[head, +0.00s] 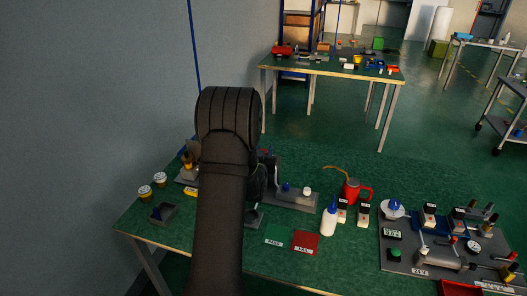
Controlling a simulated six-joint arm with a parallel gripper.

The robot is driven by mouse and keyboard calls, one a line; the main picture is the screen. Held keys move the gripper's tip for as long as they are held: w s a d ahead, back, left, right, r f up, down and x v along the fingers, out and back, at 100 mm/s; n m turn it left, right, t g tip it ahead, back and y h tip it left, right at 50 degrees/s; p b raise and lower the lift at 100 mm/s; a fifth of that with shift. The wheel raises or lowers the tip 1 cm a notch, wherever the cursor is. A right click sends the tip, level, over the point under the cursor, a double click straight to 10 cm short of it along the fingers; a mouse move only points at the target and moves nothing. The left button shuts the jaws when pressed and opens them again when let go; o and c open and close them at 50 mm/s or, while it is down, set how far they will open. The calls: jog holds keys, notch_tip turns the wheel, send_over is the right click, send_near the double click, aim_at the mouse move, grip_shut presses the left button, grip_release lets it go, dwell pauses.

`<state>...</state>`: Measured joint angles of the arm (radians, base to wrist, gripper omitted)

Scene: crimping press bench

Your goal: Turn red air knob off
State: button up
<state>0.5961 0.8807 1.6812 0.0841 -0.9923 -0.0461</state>
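A small red part (513,257) shows at the right end of the grey fixture plate (400,256), on the right of the green bench. It may be the red air knob, but it is too small to tell, and its setting cannot be read. My dark arm rises through the left middle of the head view and covers part of the bench. My gripper is not clearly visible; dark shapes just right of the arm may be part of it or of bench equipment. The arm is well to the left of the grey plate.
Levers and a cylinder (438,258) crowd the plate. A wall is on the left. A second bench (330,69) stands behind.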

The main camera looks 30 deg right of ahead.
jog(key=c, duration=0.3)
jog(key=shift+c, duration=0.2)
jog(key=shift+m+h, duration=0.3)
jog(key=shift+r+m+g+h, duration=0.1)
jog(key=shift+m+g+h, duration=0.3)
jog(key=shift+g+h, duration=0.25)
jog(key=shift+d, duration=0.1)
jog(key=o, duration=1)
jog(key=shift+s, duration=0.1)
